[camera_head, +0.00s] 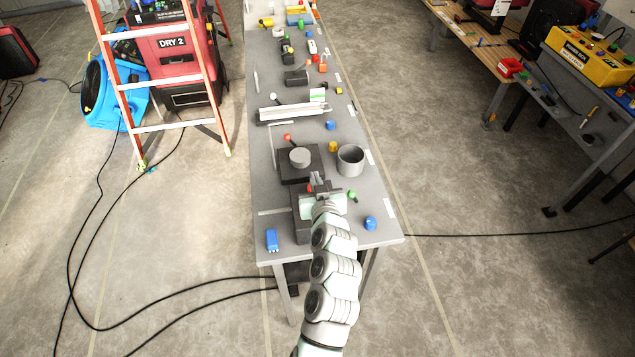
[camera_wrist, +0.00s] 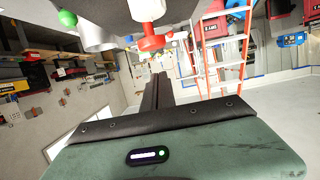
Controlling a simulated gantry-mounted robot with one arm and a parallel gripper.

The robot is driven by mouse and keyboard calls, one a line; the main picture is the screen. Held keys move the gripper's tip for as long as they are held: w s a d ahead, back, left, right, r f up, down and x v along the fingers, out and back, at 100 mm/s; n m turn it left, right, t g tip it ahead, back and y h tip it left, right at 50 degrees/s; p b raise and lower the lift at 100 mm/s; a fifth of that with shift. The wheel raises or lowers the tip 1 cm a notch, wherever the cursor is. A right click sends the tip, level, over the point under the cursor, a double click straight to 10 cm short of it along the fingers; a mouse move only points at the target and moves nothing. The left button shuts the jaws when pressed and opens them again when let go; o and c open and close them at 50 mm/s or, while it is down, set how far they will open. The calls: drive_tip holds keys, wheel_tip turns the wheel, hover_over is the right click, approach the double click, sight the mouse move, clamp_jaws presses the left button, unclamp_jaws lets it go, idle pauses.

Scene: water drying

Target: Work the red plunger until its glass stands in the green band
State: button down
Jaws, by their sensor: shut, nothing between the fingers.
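My gripper (camera_head: 318,177) is over the near part of the long grey bench, its fingers shut and empty. In the wrist view the dark fingers (camera_wrist: 158,78) point away from the camera, close below a red knob-like part (camera_wrist: 151,42). That part is probably the red plunger; a pale cylinder (camera_wrist: 146,9) shows at the picture's top edge beside it. In the head view a small red part (camera_head: 310,187) shows beside my gripper, mostly hidden by it. I cannot tell whether the fingers touch it. No glass level or green band can be made out on it.
A dark block with a grey disc (camera_head: 300,157) and a red-ball lever (camera_head: 287,138) stands just beyond my gripper. A grey cup (camera_head: 350,158) stands to its right. Green (camera_head: 352,196) and blue (camera_head: 370,222) knobs lie right of my gripper.

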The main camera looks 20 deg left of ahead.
drive_tip(key=shift+s+d+f, duration=0.1)
drive_tip(key=shift+s+f, duration=0.1)
drive_tip(key=shift+f, duration=1.3)
drive_tip(key=shift+f, duration=0.1)
wheel_tip(320, 180, down, 2)
drive_tip(key=b, duration=0.3)
drive_tip(key=shift+f, duration=0.1)
wheel_tip(320, 180, up, 5)
drive_tip(key=shift+r+p, duration=0.2)
drive_tip(key=shift+p, duration=1.05)
drive_tip(key=b+v, duration=0.1)
drive_tip(key=v, duration=0.8)
drive_tip(key=shift+s+d+f, duration=0.2)
drive_tip(key=shift+s, duration=0.15)
drive_tip(key=shift+d+f+b, duration=0.15)
drive_tip(key=shift+b, duration=1.2)
